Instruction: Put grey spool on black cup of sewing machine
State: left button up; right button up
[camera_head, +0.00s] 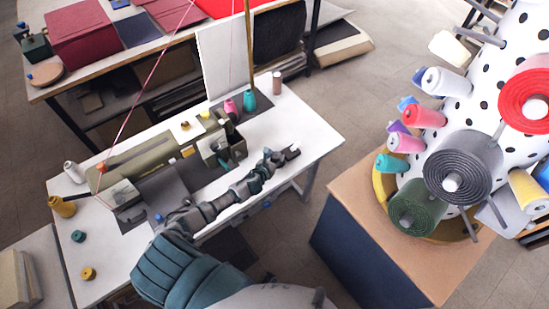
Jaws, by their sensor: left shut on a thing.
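The sewing machine (150,165) is olive-green and stands on the white table. A dark, open-topped cup-like part (238,147) is at its right end; I take it for the black cup. My left gripper (287,155) is just right of this part, over the table's right side. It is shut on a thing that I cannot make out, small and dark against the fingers. A large dark grey spool (478,152) hangs on a peg of the dotted stand at the right. I cannot tell whether this is the task's grey spool. My right gripper is not in view.
The white table (310,130) carries pink and teal spools (249,101) at the back and several small spools at the left. The dotted stand (468,95), full of coloured spools, rises from a wooden-topped cabinet (350,205). A red thread (135,95) crosses the machine. Floor separates table and cabinet.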

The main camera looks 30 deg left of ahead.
pick_arm(q)
jog(key=o, duration=0.7)
jog(key=shift+d+f, duration=0.15)
jog(key=shift+o, duration=0.7)
jog(key=shift+d, duration=0.3)
jog(key=shift+d+r, duration=0.25)
jog(key=shift+s+a, duration=0.15)
jog(key=shift+s, duration=0.05)
jog(key=v, duration=0.4)
jog(key=a+p+v, duration=0.1)
jog(key=v, duration=0.1)
jog(key=shift+s, duration=0.1)
jog(key=v, duration=0.4)
jog(key=shift+s+d+r, duration=0.1)
jog(key=shift+s+d, duration=0.1)
jog(key=shift+d, duration=0.25)
jog(key=shift+s+d+r, duration=0.15)
jog(key=shift+s+r, duration=0.05)
jog(key=shift+s, duration=0.1)
jog(key=shift+s+r, duration=0.1)
jog(key=shift+s, duration=0.05)
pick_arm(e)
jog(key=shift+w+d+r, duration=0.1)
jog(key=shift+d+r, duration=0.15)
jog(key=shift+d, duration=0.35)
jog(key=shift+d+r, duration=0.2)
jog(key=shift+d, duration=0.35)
